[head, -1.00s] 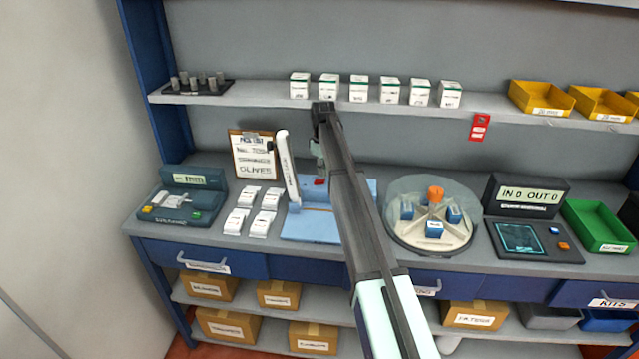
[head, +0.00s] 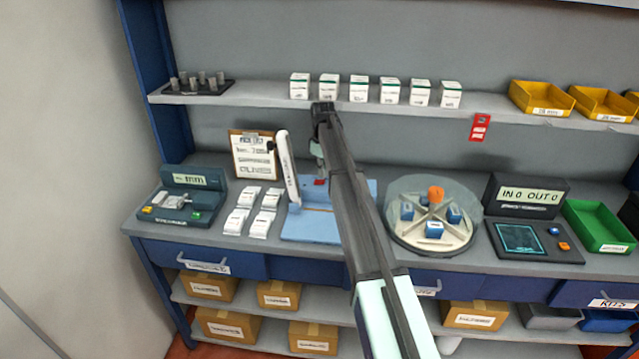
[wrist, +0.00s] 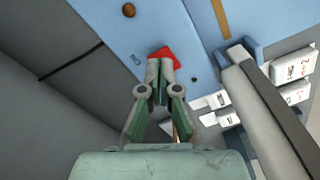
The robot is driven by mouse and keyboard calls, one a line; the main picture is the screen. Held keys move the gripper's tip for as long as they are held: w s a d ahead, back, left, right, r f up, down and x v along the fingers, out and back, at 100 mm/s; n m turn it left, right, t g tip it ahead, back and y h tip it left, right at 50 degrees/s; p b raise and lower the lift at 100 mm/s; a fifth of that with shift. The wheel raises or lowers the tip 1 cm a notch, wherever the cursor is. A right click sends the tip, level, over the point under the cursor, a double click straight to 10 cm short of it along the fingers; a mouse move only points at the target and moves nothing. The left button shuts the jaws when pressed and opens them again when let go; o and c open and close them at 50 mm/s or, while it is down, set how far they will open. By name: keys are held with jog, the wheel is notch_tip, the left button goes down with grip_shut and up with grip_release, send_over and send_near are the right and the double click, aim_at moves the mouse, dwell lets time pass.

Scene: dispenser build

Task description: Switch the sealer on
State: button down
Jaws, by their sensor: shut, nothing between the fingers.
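The sealer is a light blue base (head: 310,228) with a raised white lever arm (head: 287,170), standing on the bench left of my arm. Its red switch (head: 320,181) is at the back of the base. In the wrist view the red switch (wrist: 166,54) lies on the light blue surface, right at my fingertips. My gripper (wrist: 160,68) is shut and empty, its fingertips over the near edge of the switch and partly hiding it. I cannot tell whether they touch. In the head view my gripper (head: 318,163) is just above the switch, partly hidden by my arm.
The white lever arm (wrist: 265,105) stands close to the right of my gripper in the wrist view. White packets (head: 259,223) and a clipboard (head: 252,157) are left of the sealer. A round dispenser (head: 433,240) is right of it. A shelf with white boxes hangs above.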

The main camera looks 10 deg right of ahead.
aim_at(323, 181)
jog(key=shift+f+b, duration=0.35)
jog(key=shift+f, duration=0.95)
dwell(0.7)
jog(key=shift+r, duration=0.1)
jog(key=shift+r+p, duration=1.65)
jog(key=shift+r, duration=1.8)
